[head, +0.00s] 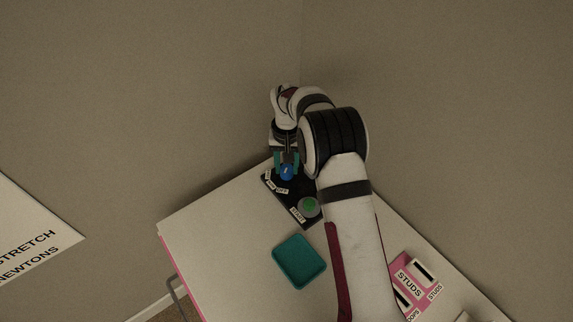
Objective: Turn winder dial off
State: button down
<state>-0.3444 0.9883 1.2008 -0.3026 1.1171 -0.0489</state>
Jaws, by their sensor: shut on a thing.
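The winder dial (287,173) is a small blue knob with a white mark, on a black control panel (292,203) near the table's far corner. White labels sit below the dial; one appears to read OFF (282,190). My gripper (287,168) comes down from above, its teal fingers shut on either side of the dial. A green round button (309,206) with a START label (297,215) is lower right on the same panel. My arm hides part of the panel's right side. The dial's exact setting is too small to tell.
The panel stands on a pale table (215,235) in a wall corner. A teal tray (299,261) lies below the panel. A pink labelled STUDS holder (415,278) is at lower right, partly behind my arm. The table's left part is clear.

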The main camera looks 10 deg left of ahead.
aim_at(287, 169)
jog(key=shift+w+n, duration=0.1)
jog(key=shift+n, duration=0.5)
jog(key=shift+c, duration=2.2)
grip_release()
jog(key=shift+r, duration=0.15)
notch_tip(287, 169, up, 16)
jog(key=shift+f, duration=0.2)
